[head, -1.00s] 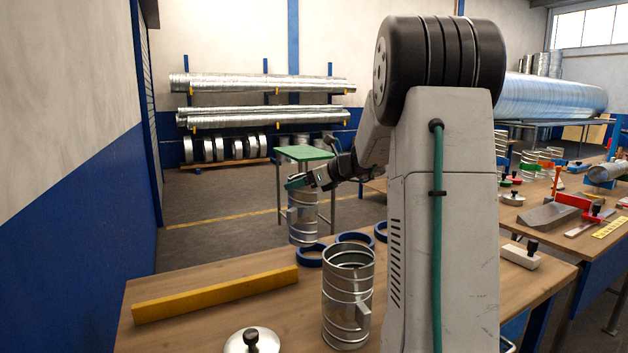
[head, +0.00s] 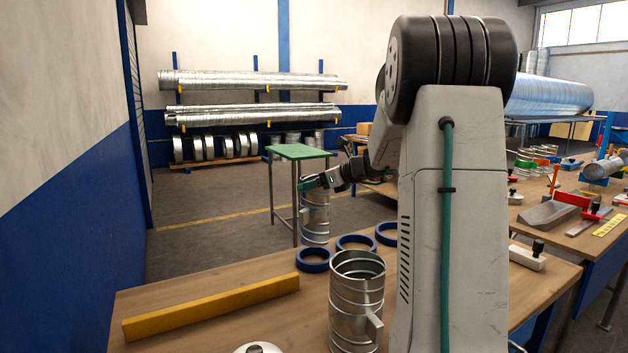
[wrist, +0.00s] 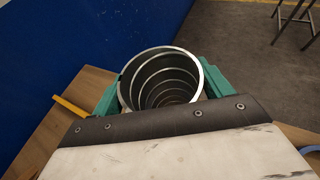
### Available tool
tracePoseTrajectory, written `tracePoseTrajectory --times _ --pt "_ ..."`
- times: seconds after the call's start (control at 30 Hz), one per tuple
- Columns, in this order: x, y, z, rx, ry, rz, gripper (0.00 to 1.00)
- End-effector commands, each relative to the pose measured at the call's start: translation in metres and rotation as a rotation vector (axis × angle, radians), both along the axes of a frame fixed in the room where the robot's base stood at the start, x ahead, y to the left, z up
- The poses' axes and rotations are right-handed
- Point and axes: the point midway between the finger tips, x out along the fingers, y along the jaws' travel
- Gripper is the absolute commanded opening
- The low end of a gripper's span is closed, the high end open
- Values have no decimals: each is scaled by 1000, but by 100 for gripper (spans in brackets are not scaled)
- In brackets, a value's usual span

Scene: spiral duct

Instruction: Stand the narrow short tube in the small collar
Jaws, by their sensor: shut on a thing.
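My gripper (head: 318,183) is shut on a ribbed silver tube (head: 315,218), taken to be the narrow short tube, holding it near its top rim. The tube hangs roughly upright by the far edge of the bench. In the wrist view I look down into the open tube (wrist: 165,85), with green fingers on both sides. Three blue collars lie on the bench: a left one (head: 313,261) that looks smallest, a middle one (head: 356,243) and a right one (head: 386,234), partly hidden by my arm. The tube's lower end shows just above and behind the left collar; the exact gap is unclear.
Another, wider-looking silver tube (head: 357,305) with a side tab stands on the bench near my arm. A yellow bar (head: 212,306) lies at the left. A lidded metal disc (head: 258,348) is at the front edge. A green-topped stand (head: 298,152) is beyond the bench.

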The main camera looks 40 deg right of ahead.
Motion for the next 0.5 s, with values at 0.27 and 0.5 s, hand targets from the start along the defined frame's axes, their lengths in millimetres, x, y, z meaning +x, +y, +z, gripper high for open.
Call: tracePoseTrajectory --times 0.27,0.5 --pt "1 2 -17 1 1 3 32" --pt "1 2 -32 1 1 3 32"
